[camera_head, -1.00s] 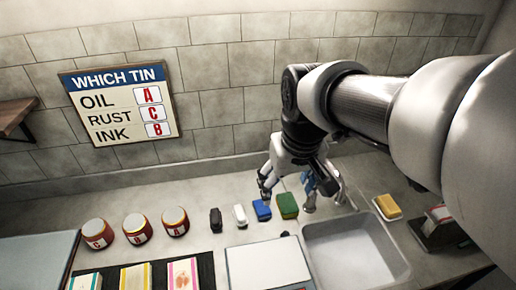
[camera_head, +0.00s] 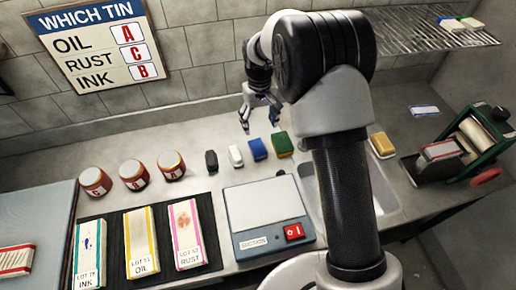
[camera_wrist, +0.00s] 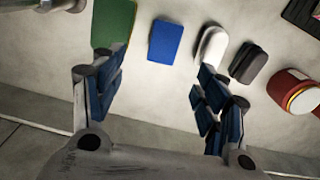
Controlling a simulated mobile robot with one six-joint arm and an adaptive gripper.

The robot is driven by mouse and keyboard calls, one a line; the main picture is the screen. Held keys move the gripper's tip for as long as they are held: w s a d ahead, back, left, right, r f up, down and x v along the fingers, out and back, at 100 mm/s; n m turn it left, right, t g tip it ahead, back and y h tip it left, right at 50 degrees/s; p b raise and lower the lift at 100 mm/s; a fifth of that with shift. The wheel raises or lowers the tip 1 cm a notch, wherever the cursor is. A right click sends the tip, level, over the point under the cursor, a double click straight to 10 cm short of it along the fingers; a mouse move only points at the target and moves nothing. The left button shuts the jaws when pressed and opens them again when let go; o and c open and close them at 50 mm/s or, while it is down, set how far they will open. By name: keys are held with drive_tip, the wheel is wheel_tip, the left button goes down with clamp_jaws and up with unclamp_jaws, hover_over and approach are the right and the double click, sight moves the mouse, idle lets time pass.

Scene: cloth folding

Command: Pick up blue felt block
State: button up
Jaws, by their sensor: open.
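The blue felt block (camera_head: 257,149) lies on the counter in a row, between a white block (camera_head: 235,155) and a green block (camera_head: 282,144). In the wrist view the blue block (camera_wrist: 165,41) lies ahead of the fingertips, roughly midway between them. My gripper (camera_head: 261,121) is open and empty, behind the row toward the wall. In the wrist view its two fingers (camera_wrist: 160,82) are spread wide, with the left finger near the green block (camera_wrist: 112,24) and the right near the white block (camera_wrist: 212,45). No contact with the blue block shows.
A black block (camera_head: 211,161) lies left of the white one. Three lidded tins (camera_head: 133,175) stand further left. A grey device with a red switch (camera_head: 268,215) sits in front of the row. A sink (camera_head: 385,200) and yellow block (camera_head: 382,144) are to the right.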

drive_tip(key=b, duration=0.2)
hover_over(257, 146)
drive_tip(key=f, duration=0.8)
drive_tip(key=shift+d, duration=0.35)
drive_tip(key=f, duration=0.1)
drive_tip(key=f+b, duration=0.1)
drive_tip(key=f, duration=0.3)
drive_tip(key=shift+s+a+f, duration=0.1)
drive_tip(key=shift+a+f, duration=0.05)
drive_tip(key=shift+a, duration=0.2)
drive_tip(key=shift+c, duration=0.6)
drive_tip(key=c, duration=1)
drive_tip(key=shift+r, duration=0.2)
wheel_tip(257, 146, up, 20)
drive_tip(key=p, duration=0.4)
drive_tip(key=shift+f, duration=0.1)
